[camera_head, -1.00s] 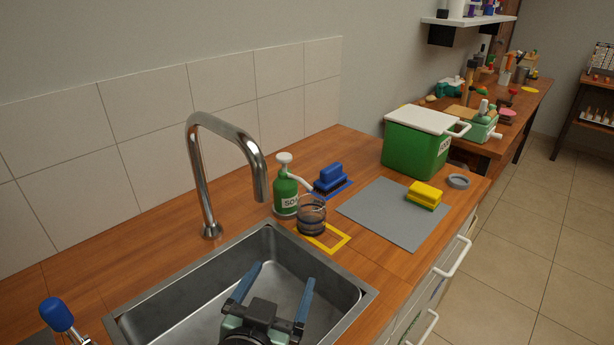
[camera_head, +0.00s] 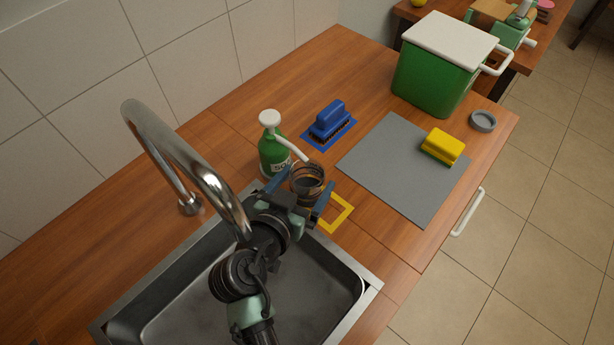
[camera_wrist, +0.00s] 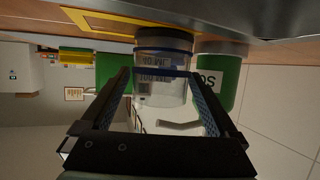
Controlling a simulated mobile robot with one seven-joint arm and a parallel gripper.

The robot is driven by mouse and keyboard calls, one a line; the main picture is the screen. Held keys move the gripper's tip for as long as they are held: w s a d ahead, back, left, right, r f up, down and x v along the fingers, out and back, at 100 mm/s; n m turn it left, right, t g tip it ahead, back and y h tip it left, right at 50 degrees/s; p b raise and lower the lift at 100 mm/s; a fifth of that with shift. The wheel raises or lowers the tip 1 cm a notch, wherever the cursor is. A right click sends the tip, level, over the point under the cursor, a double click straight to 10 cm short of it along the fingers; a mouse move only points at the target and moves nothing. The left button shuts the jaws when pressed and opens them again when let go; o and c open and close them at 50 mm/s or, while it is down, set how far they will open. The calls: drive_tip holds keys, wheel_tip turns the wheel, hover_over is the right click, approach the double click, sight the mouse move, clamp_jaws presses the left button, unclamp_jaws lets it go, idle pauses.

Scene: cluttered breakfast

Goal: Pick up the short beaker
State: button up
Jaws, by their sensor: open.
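The short beaker (camera_head: 308,176) is clear with dark bands and stands upright on the wooden counter, by the sink's back edge and the yellow square outline (camera_head: 347,212). My gripper (camera_head: 302,192) is open, reaching over the sink, with its blue-padded fingers at either side of the beaker's near part. In the wrist view, which looks upside down, the beaker (camera_wrist: 162,85) shows between and just beyond the fingertips (camera_wrist: 160,78). I cannot tell whether either finger touches it. My gripper hides part of the beaker's lower side in the head view.
A green soap bottle (camera_head: 273,158) stands close to the beaker's left. A blue brush (camera_head: 330,120) is behind it. A grey mat (camera_head: 390,165) with a yellow sponge (camera_head: 443,147) lies to the right. The faucet (camera_head: 180,150) arches over the sink (camera_head: 325,285) near my arm.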

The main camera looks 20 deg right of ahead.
sight(313, 171)
drive_tip(key=shift+x, duration=2.3)
drive_tip(key=shift+f, duration=0.2)
drive_tip(key=shift+a, duration=0.1)
drive_tip(key=c, duration=1.2)
drive_tip(key=shift+r, duration=0.15)
drive_tip(key=shift+r, duration=0.2)
drive_tip(key=s+a+b, duration=0.2)
drive_tip(key=s+a, duration=0.9)
drive_tip(key=s, duration=0.3)
drive_tip(key=shift+r, duration=0.45)
drive_tip(key=shift+s+a, duration=0.1)
drive_tip(key=shift+s, duration=0.05)
drive_tip(key=o, duration=0.9)
clamp_jaws()
